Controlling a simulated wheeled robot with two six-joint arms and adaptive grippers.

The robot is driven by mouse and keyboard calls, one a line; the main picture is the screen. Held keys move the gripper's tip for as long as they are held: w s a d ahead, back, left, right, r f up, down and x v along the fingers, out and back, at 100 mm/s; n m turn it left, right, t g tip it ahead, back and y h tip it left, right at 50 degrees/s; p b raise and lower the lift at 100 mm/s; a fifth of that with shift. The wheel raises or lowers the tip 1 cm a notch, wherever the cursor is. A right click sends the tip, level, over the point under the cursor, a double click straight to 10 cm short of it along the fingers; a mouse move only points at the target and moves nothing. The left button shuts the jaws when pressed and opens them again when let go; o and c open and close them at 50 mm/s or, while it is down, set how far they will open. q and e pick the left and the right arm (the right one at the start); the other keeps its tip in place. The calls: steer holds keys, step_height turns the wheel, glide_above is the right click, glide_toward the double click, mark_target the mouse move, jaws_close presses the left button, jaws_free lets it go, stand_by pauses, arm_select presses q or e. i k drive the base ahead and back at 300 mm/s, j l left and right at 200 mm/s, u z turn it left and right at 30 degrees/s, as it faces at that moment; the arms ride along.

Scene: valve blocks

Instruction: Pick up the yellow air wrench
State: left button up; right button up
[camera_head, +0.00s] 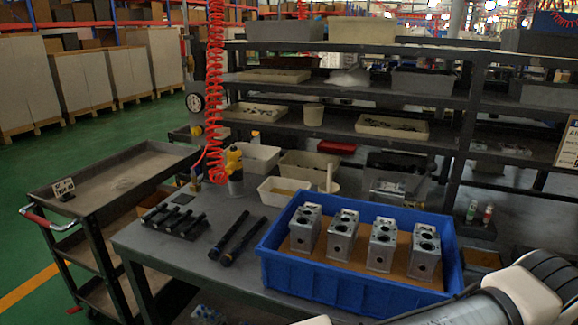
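The yellow air wrench (234,160) stands upright at the back left of the grey workbench (190,248), its lower part in or against a grey cylindrical holder. A red coiled hose (214,75) hangs from above just left of the wrench, and its lower end runs down beside it. Part of my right arm shows at the lower right corner, in front of the blue crate. Neither of my grippers is in view. Nothing is touching the wrench except what it stands in and perhaps the hose.
A blue crate (285,270) with several metal valve blocks (342,235) stands on the bench's right. Dark rods (238,240) lie left of it. White bins (257,157) stand behind the wrench. A grey cart (110,180) is at left; shelves (340,83) rise behind.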

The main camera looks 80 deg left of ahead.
mark_target(234, 168)
steer(key=u, duration=2.95)
